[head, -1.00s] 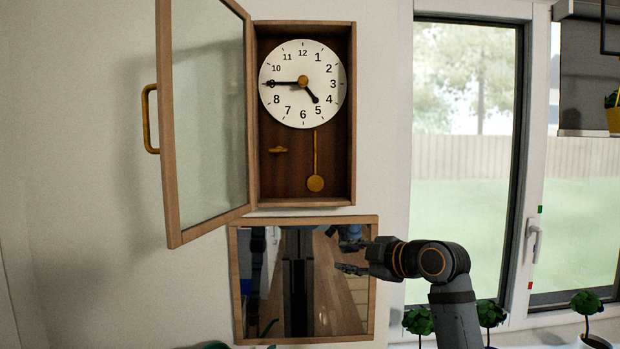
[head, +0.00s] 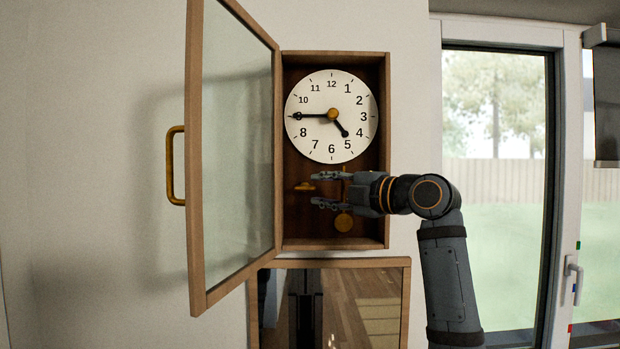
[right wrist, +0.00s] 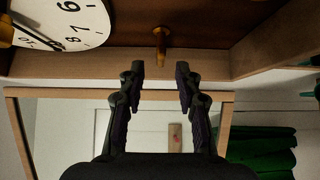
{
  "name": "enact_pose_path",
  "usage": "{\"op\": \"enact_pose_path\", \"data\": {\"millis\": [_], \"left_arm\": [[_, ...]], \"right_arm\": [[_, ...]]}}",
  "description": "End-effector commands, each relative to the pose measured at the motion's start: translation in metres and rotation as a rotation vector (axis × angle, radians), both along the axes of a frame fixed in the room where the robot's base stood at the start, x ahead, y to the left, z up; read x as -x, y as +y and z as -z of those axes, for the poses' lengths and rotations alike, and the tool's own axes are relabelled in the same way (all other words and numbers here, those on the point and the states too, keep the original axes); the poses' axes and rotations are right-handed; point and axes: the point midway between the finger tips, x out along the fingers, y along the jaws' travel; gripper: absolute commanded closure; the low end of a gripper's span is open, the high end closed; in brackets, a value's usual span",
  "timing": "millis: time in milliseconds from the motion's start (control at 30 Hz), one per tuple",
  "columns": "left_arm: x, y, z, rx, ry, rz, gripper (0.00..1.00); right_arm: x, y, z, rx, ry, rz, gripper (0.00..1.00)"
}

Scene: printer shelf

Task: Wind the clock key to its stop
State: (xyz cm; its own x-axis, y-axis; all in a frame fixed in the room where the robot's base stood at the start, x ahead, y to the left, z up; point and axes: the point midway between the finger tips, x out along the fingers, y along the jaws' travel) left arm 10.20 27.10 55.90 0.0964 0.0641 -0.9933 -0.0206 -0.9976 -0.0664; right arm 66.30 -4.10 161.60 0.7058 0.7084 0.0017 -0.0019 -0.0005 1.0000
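The wall clock (head: 333,117) has a white face with black hands. Its wooden case (head: 384,150) stands open. The small brass winding key (head: 304,187) sticks out of the case's back panel, below the face and left of the pendulum. It also shows in the right wrist view (right wrist: 161,45), lined up with the gap between my fingers. My right gripper (head: 317,189) is open and empty in front of the lower case, its fingertips just right of the key in the head view. The fingers look short of the key in the wrist view. My left gripper is not in view.
The glazed door (head: 237,150) hangs open to the left, with a brass handle (head: 174,165). The pendulum bob (head: 344,222) hangs close below my right fingers. A framed mirror (head: 405,305) is under the case, and a window (head: 494,180) is on the right.

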Motion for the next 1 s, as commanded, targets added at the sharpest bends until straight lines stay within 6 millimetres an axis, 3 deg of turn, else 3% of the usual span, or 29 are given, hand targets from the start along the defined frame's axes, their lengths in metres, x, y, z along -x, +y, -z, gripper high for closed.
{"op": "enact_pose_path", "data": {"millis": [33, 200, 567, 833, 1000], "left_arm": [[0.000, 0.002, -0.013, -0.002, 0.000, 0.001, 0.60], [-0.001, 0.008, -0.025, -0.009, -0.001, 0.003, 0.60], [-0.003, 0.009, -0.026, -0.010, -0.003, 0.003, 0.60], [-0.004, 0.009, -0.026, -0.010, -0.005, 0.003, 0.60], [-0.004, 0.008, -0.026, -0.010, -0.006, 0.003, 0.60]], "right_arm": [[-0.007, 0.008, -0.006, -0.001, 0.005, -0.002, 0.66], [-0.024, 0.024, -0.003, 0.001, 0.004, 0.000, 0.66], [-0.030, 0.029, 0.001, 0.001, 0.001, 0.002, 0.66], [-0.030, 0.029, 0.001, 0.001, 0.001, 0.002, 1.00], [-0.030, 0.029, 0.001, 0.001, 0.002, 0.002, 1.00]]}}
